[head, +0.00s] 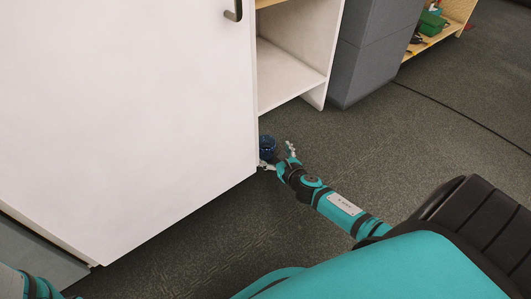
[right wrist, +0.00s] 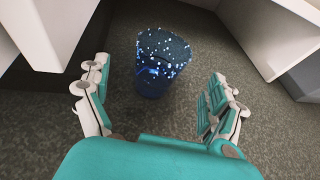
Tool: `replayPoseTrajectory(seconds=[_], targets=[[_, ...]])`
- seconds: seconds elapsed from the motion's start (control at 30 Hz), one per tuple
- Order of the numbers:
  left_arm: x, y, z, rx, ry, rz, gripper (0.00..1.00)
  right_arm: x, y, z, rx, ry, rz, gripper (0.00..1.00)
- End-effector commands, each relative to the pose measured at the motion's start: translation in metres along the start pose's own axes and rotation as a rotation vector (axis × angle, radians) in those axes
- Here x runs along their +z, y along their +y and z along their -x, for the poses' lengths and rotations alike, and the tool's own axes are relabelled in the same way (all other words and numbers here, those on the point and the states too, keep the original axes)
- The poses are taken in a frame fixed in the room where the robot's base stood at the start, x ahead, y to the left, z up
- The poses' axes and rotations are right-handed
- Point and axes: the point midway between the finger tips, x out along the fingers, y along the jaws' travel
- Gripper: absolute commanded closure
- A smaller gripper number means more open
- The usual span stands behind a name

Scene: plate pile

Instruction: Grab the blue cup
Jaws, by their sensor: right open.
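The blue cup (head: 267,143) stands on the dark carpet by the lower corner of the white cabinet door, which hides part of it in the head view. In the right wrist view the cup (right wrist: 160,65) is dark blue with light specks, upright, just beyond the fingertips. My right gripper (head: 278,158) reaches in low from the right. Its fingers (right wrist: 162,88) are spread wide and empty, one to each side of the cup's line, with carpet between them. My left gripper is not in view; only a bit of my left arm shows at the bottom left.
The large white door (head: 130,110) fills the left of the head view. Behind it is an open white cabinet (head: 292,72), with a grey unit (head: 375,50) to its right. A wooden shelf (head: 440,32) holds items at the back right. The carpet (head: 400,140) on the right is clear.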

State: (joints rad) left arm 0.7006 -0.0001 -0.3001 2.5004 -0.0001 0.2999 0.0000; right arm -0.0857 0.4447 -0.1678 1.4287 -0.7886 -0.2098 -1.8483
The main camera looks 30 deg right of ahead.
Motion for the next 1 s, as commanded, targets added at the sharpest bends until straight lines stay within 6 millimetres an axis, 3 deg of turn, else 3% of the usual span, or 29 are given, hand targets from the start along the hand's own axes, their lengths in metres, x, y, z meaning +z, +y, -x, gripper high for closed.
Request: replayPoseTrajectory(seconds=[0.17,0.43,0.8,1.0], targets=[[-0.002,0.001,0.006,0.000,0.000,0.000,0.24,0.003,0.000,-0.012,0.000,-0.001,0.001,0.07],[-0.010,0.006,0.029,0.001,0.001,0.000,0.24,0.012,0.000,-0.051,0.000,-0.001,0.001,0.07],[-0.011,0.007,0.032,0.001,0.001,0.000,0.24,0.016,0.000,-0.056,0.000,0.000,-0.001,0.07],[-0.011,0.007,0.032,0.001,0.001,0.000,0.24,0.016,0.000,-0.056,0.000,0.000,-0.001,0.33]])
